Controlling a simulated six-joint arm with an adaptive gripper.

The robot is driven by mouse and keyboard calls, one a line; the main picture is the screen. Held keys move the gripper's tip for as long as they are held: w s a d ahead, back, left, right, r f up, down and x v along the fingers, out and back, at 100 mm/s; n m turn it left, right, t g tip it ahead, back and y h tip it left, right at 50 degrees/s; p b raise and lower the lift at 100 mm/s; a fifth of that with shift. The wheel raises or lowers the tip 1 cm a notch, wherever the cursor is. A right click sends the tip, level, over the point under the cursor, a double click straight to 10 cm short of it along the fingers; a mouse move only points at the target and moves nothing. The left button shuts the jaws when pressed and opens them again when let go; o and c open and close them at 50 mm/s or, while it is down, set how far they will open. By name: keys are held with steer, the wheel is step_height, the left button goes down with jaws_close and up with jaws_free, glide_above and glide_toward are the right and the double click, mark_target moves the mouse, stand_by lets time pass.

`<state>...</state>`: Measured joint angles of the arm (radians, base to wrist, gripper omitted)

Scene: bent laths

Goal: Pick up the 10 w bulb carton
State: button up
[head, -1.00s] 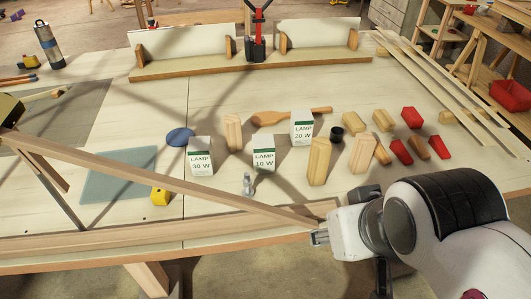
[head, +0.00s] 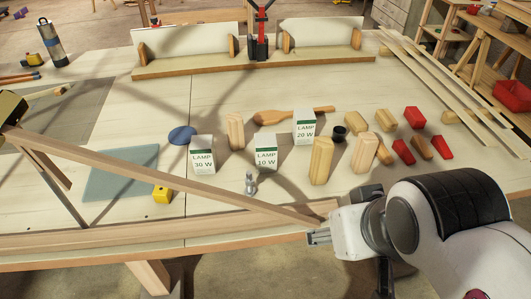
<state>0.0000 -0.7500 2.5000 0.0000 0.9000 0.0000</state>
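The 10 W lamp carton (head: 266,159), white with a green band near the top, stands upright on the workbench near its middle. The 30 W carton (head: 203,160) stands to its left, and the 20 W carton (head: 304,132) stands behind it to the right. My gripper (head: 318,237) is at the bench's front edge, in front of and to the right of the 10 W carton, well apart from it. Its fingers are small in this view, and I cannot tell whether they are open or shut.
A long wooden lath (head: 160,182) slants across the front left, between my gripper and the cartons. A small grey metal figure-like piece (head: 250,183) stands just before the 10 W carton. Wooden blocks (head: 321,160) stand to the right. A blue disc (head: 182,136) lies left.

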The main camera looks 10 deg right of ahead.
steer(key=shift+w, duration=0.1)
stand_by(0.3)
steer(key=m+t+h, duration=0.1)
steer(key=t, duration=0.7)
glide_above(266, 147)
steer(key=s, duration=0.2)
steer(key=shift+w+f, duration=0.15)
steer(key=shift+f, duration=1.15)
steer(key=shift+w+f, duration=0.1)
steer(key=shift+f, duration=1.2)
steer(key=shift+f, duration=0.1)
steer(key=shift+f, duration=3.4)
